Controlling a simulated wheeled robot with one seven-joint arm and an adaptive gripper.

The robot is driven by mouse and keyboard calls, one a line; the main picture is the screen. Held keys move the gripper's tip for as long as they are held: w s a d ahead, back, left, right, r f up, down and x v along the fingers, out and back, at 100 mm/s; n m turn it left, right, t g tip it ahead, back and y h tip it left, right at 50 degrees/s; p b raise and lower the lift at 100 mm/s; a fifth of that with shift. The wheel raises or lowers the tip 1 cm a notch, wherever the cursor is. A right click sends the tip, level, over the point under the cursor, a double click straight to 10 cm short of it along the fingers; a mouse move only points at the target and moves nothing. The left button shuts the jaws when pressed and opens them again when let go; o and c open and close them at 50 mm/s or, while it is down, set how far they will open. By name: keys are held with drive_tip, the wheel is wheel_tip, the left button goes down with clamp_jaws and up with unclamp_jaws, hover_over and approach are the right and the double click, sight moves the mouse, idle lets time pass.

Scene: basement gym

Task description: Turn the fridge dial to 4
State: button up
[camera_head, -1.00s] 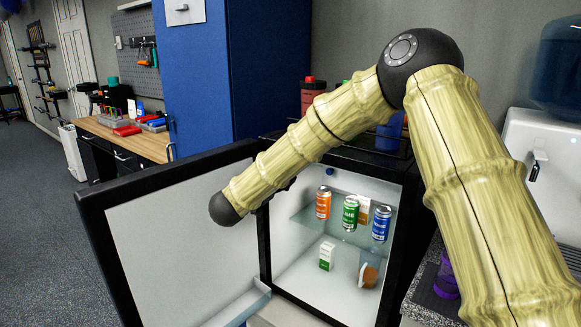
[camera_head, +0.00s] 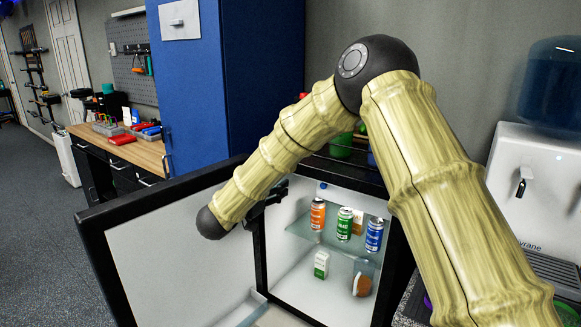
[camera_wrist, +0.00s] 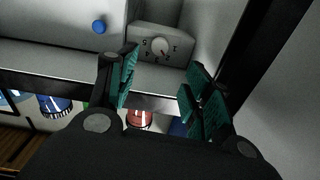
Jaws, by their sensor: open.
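The small black fridge (camera_head: 258,235) stands with its door (camera_head: 170,255) swung open to the left. The dial (camera_wrist: 160,47) is a round pale knob on a grey box inside the fridge, ringed by printed digits, in the wrist view. Its exact setting is too blurred to read. My gripper (camera_wrist: 162,68) is open, with its two teal-padded fingers apart and the dial seen between and beyond the tips. Nothing is between the fingers. In the head view, the gripper (camera_head: 268,200) is a dark shape at the fridge opening, partly hidden by my arm. The dial is hidden there.
A blue round knob (camera_wrist: 99,27) is near the dial box. An orange can (camera_head: 317,214), a green can (camera_head: 344,223) and a blue can (camera_head: 374,234) stand on the glass shelf. A small carton (camera_head: 321,265) is below. A water dispenser (camera_head: 520,185) stands at right.

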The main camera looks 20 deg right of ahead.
drive_tip(key=p+x, duration=0.2)
drive_tip(key=x, duration=0.9)
drive_tip(key=shift+n, duration=0.4)
drive_tip(key=shift+d, duration=0.15)
drive_tip(key=shift+f, duration=0.1)
drive_tip(key=c, duration=1)
